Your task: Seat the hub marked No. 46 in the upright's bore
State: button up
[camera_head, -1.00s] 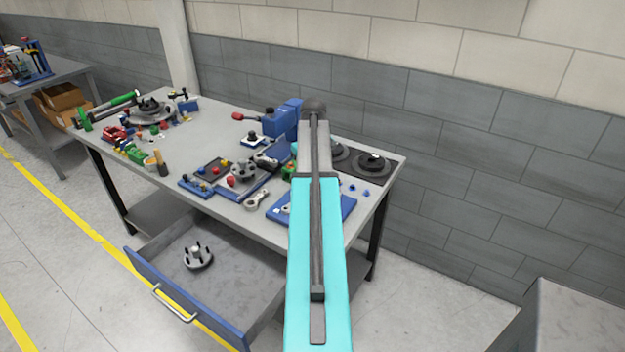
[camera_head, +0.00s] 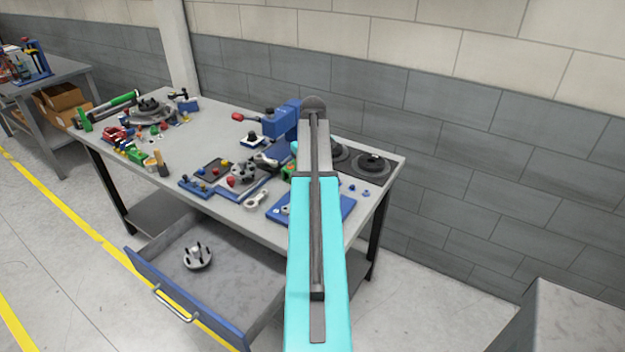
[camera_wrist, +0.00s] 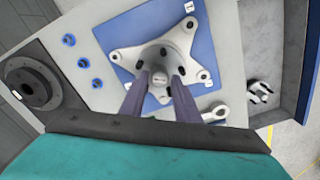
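In the wrist view a grey upright (camera_wrist: 125,54) with several spread lobes lies on a blue plate (camera_wrist: 112,35). A round grey hub (camera_wrist: 162,58) with dark holes is over the middle of the upright and covers its bore. My gripper (camera_wrist: 160,80) has its two purple-grey fingers on either side of the hub's central stem and appears shut on it. A small mark shows on the stem, too small to read. I cannot tell how deep the hub sits. In the head view my arm hides the gripper; the blue plate (camera_head: 342,208) partly shows.
Another hub (camera_head: 198,257) stands in the open drawer (camera_head: 222,285). A further one (camera_head: 242,172) is in a tray on the bench. A dark disc (camera_wrist: 33,84) and several blue caps (camera_wrist: 83,62) lie beside the plate. A grey pronged part (camera_wrist: 262,91) lies opposite.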

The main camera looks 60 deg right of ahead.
jog(key=shift+r+p, duration=0.75)
jog(key=shift+r, duration=0.4)
jog(key=o, duration=0.6)
jog(key=shift+c, duration=0.2)
jog(key=shift+r+p, duration=1.4)
jog(key=shift+r, duration=0.85)
jog(key=shift+s, duration=0.1)
